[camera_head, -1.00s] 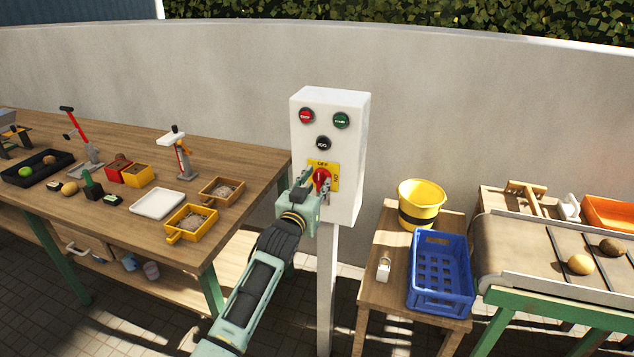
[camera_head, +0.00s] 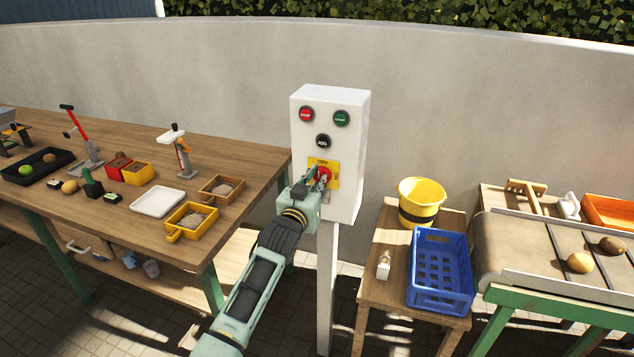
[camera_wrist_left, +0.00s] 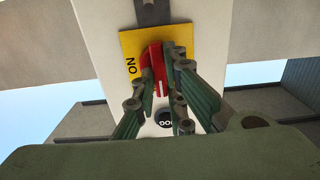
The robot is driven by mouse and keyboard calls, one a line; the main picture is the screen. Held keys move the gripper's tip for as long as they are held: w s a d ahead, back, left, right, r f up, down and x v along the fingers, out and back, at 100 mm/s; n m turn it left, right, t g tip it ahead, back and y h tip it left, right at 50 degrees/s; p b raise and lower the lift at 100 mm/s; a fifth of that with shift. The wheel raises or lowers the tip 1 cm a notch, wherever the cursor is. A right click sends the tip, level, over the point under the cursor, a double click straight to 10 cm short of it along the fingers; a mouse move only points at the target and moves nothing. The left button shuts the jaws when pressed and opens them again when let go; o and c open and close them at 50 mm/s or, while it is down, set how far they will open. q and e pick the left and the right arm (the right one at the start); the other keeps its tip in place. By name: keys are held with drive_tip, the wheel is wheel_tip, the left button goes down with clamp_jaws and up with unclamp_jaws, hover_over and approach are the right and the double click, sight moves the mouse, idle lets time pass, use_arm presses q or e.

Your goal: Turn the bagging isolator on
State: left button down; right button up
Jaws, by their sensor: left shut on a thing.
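The bagging isolator is a red rotary handle (camera_wrist_left: 157,68) on a yellow plate (camera_head: 331,168), low on the front of a white control box (camera_head: 354,150). The plate reads OFF at its top and ON at its right in the head view. My left gripper (camera_head: 319,178) is at the handle, its fingers shut on it from both sides. In the left wrist view the box appears upside down, with the handle between the fingers (camera_wrist_left: 160,85) and ON at the left. The fingers hide part of the handle, and its exact setting is unclear. My right gripper is not in view.
Above the isolator are a red STOP button (camera_head: 306,114), a green button (camera_head: 341,118) and a black button (camera_head: 323,141). A wooden workbench (camera_head: 110,135) stands left. A small table with a blue crate (camera_head: 441,235) and a yellow bucket (camera_head: 421,190) stands right.

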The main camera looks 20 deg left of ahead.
use_arm(q)
drive_tip(key=shift+m, duration=0.3)
drive_tip(key=m, duration=0.4)
drive_tip(key=shift+d+m, duration=0.15)
drive_tip(key=shift+m, duration=0.15)
drive_tip(key=shift+d+f+m+b, duration=0.1)
drive_tip(key=shift+f+m+b, duration=0.1)
drive_tip(key=shift+m, duration=2.95)
drive_tip(key=shift+d+f+m+b, duration=0.1)
drive_tip(key=shift+f+m, duration=0.1)
drive_tip(key=shift+m, duration=2.95)
drive_tip(key=c, duration=1.8)
unclamp_jaws()
